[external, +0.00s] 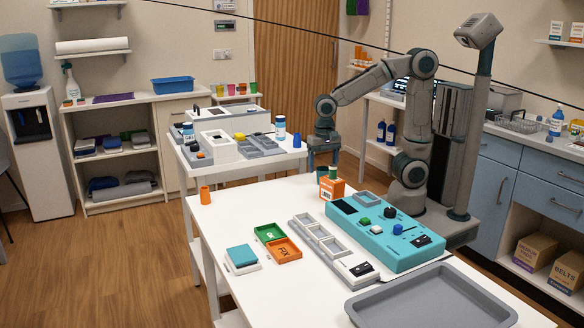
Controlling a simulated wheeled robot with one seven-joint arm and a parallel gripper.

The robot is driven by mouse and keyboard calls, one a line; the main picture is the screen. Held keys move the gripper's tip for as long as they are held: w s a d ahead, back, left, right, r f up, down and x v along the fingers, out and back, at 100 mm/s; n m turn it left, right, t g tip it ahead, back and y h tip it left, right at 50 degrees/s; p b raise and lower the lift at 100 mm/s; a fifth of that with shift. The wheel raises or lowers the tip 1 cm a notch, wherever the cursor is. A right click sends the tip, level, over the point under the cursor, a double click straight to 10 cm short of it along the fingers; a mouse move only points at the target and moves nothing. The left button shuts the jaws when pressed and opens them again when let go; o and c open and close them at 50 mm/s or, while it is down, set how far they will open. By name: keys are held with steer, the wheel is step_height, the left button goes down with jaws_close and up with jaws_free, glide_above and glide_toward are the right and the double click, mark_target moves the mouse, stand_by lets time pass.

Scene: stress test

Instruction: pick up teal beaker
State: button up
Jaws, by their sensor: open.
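A small green-teal cup (322,172), which looks like the teal beaker, stands on the near white table behind an orange box. Its lower part is partly hidden by the box. My gripper (323,158) points down close above the cup, with its fingers apart and nothing seen between them. The picture is too small to tell whether the fingers reach around the cup's rim.
The orange box (332,188) stands close in front of the cup. A blue cup (297,140) stands on the table behind. The near table's left back is clear.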

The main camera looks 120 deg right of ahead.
mark_target(323, 175)
step_height(323, 175, down, 5)
steer(key=shift+s+r+b, duration=0.1)
steer(key=shift+s+b, duration=0.05)
steer(key=shift+b, duration=0.35)
steer(key=c, duration=1)
